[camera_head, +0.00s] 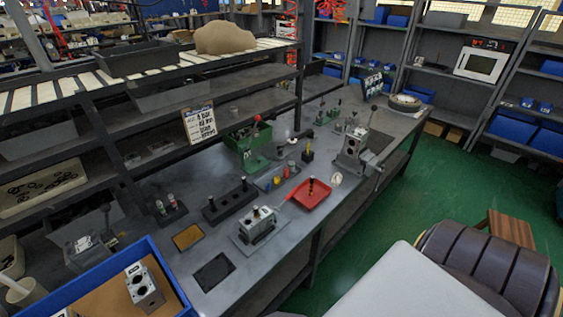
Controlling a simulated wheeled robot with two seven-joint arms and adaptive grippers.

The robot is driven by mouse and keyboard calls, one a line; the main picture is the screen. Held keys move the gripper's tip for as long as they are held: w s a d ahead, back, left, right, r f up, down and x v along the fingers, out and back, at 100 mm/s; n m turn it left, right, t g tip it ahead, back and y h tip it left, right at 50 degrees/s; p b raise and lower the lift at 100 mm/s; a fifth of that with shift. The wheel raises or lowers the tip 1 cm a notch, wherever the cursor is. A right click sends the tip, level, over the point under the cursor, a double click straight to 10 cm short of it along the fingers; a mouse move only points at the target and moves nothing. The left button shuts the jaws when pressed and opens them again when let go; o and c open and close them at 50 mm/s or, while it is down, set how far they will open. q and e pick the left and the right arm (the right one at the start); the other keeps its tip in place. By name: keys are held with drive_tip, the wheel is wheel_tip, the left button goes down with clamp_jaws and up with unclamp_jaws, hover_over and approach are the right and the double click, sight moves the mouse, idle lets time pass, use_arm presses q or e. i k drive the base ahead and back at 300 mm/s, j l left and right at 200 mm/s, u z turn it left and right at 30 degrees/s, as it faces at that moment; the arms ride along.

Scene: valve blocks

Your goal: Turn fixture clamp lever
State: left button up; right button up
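Several fixtures with levers stand on the grey workbench (225,235), and I cannot tell which lever the task means. A grey metal fixture (352,153) near the bench's right end has an upright lever (371,117) with a dark knob. A green fixture (243,155) at the back middle has a lever with a red knob (257,118). A grey valve block (257,223) sits on a plate near the front edge. A clear-topped fixture (85,248) at the left has a dark upright lever (106,218). Neither of my grippers is in view.
A red tray (305,203), a black block with knobs (230,202) and a dark pad (213,271) lie mid-bench. A blue bin (92,292) at bottom left holds a valve block (145,285). Shelving runs behind.

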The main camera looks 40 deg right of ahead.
sight(294, 191)
drive_tip(key=i+l+z, duration=0.1)
drive_tip(key=z, duration=0.3)
drive_tip(key=i+l+z, duration=0.15)
drive_tip(key=z, duration=0.3)
drive_tip(key=i+l+z, duration=0.1)
drive_tip(key=z, duration=0.3)
drive_tip(key=l+u, duration=0.4)
drive_tip(key=l, duration=0.2)
drive_tip(key=k+l+u, duration=0.1)
drive_tip(key=l+u, duration=0.25)
drive_tip(key=l, duration=0.25)
drive_tip(key=l+u, duration=0.3)
drive_tip(key=l, duration=0.3)
drive_tip(key=l+u, duration=0.35)
drive_tip(key=l, duration=0.2)
drive_tip(key=l+u, duration=0.25)
drive_tip(key=l, duration=0.3)
drive_tip(key=l+u, duration=0.3)
drive_tip(key=l, duration=0.25)
drive_tip(key=l+u, duration=0.3)
drive_tip(key=l, duration=0.3)
drive_tip(key=l+u, duration=0.35)
drive_tip(key=l, duration=0.25)
drive_tip(key=k+l+u, duration=0.15)
drive_tip(key=l+u, duration=0.15)
drive_tip(key=l, duration=0.25)
